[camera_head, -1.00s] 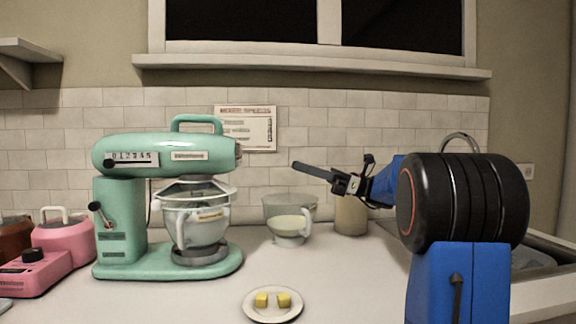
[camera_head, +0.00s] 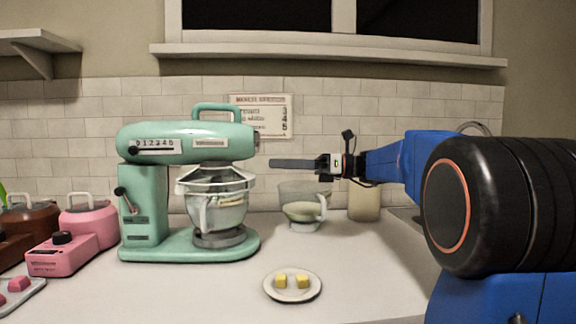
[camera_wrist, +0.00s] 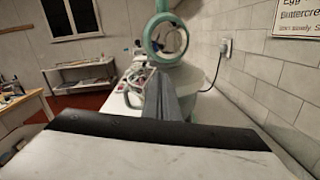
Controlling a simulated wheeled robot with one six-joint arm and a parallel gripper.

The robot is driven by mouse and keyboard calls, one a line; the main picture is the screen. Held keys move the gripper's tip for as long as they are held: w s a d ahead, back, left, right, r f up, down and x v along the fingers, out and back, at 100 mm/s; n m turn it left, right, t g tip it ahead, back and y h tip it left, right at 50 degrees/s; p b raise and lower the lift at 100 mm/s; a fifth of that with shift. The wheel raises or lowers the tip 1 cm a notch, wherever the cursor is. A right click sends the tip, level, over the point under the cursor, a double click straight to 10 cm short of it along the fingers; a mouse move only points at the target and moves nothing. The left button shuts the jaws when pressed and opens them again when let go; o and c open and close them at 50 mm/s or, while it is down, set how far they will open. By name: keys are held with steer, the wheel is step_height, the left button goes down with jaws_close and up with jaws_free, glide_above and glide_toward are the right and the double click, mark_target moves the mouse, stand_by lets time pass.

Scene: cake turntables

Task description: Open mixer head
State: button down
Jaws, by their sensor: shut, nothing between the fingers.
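The mint-green stand mixer (camera_head: 142,205) stands on the counter at the left of the head view. Its head (camera_head: 185,142) lies level over the clear bowl (camera_head: 216,208) and has a handle (camera_head: 215,107) on top. A small lever (camera_head: 123,195) is on the column. My gripper (camera_head: 272,163) is shut and empty, pointing left, just right of the mixer head's front end; I cannot tell the exact gap. In the wrist view, my gripper (camera_wrist: 165,100) points at the round front of the mixer head (camera_wrist: 166,38).
A plate (camera_head: 293,291) with yellow cubes lies in front. A bowl with a handle (camera_head: 303,212) and a beige canister (camera_head: 364,202) stand behind, below my gripper. Pink (camera_head: 88,222) and brown appliances stand left of the mixer. A tiled wall closes the back.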

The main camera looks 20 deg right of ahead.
mark_target(247, 128)
steer(key=x, duration=0.6)
steer(key=shift+a, duration=0.1)
steer(key=shift+r, duration=0.2)
steer(key=r+h, duration=0.1)
steer(key=r, duration=0.3)
steer(key=a+r+g+h, duration=0.1)
steer(key=r+h, duration=0.1)
steer(key=r, duration=0.2)
steer(key=w+a+r+h, duration=0.1)
steer(key=r, duration=0.3)
steer(key=shift+a+r, duration=0.2)
steer(key=shift+r, duration=0.15)
steer(key=w+a+r, duration=0.2)
steer(key=a+r, duration=0.6)
steer(key=r, duration=0.4)
steer(key=shift+w+a, duration=0.35)
steer(key=shift+w, duration=0.05)
steer(key=shift+r, duration=0.2)
steer(key=shift+s, duration=0.1)
